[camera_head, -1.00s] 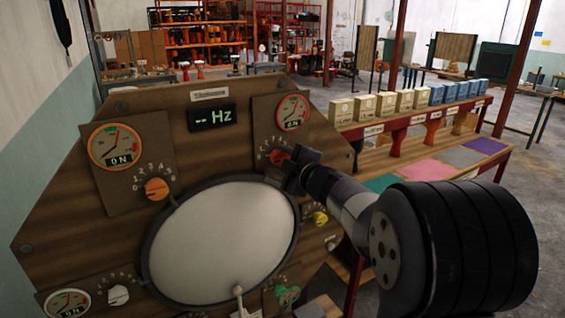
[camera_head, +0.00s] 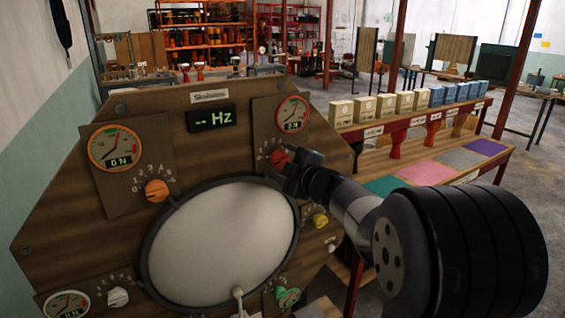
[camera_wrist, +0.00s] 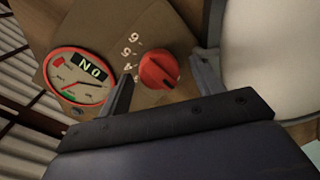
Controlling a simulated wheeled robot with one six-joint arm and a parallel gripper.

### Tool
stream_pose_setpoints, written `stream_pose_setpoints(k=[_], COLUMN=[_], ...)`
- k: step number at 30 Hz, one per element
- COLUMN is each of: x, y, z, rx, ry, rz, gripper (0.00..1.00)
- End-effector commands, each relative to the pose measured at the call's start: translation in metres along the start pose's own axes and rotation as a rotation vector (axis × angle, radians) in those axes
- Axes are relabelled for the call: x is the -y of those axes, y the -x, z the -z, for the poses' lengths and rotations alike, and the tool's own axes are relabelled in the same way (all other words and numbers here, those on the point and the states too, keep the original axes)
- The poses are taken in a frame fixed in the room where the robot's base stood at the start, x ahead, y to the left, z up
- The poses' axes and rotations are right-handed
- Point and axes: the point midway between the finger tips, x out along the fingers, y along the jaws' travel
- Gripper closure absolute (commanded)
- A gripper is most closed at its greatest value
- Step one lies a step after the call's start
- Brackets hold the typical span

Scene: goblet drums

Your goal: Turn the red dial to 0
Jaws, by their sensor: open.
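The red dial (camera_head: 279,157) is on the upper right plate of the wooden panel, below a red-rimmed gauge (camera_head: 292,114) that reads "0 N". In the wrist view the red dial (camera_wrist: 158,69) shows with a dark pointer line and the numbers 4, 5 and 6 beside it. My gripper (camera_head: 297,165) is at the dial in the head view, partly hiding it. In the wrist view my gripper (camera_wrist: 165,90) is open, with one finger on each side of the dial. I cannot tell whether the fingers touch it. The gauge (camera_wrist: 81,76) also shows there.
A large white drum skin (camera_head: 218,243) fills the panel's middle. An orange dial (camera_head: 157,190), a yellow dial (camera_head: 320,220), a white dial (camera_head: 118,297) and a green dial (camera_head: 288,297) surround it. A "-- Hz" display (camera_head: 211,118) is above. A shelf with boxes (camera_head: 405,102) stands right.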

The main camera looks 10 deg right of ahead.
Motion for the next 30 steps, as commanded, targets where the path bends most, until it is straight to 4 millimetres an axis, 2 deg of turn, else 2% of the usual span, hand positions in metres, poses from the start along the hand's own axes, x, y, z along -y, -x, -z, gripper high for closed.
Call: stream_pose_setpoints(k=[9, 15, 21, 30], x=[-0.001, -0.001, 0.000, 0.000], y=[0.057, 0.087, 0.100, 0.101], z=[0.000, 0.000, 0.000, 0.000], rx=[0.002, 0.001, -0.001, -0.001], ry=[0.001, 0.000, 0.000, 0.000], rz=[-0.003, -0.003, -0.001, -0.001], gripper=[0.37, 0.37, 0.37, 0.37])
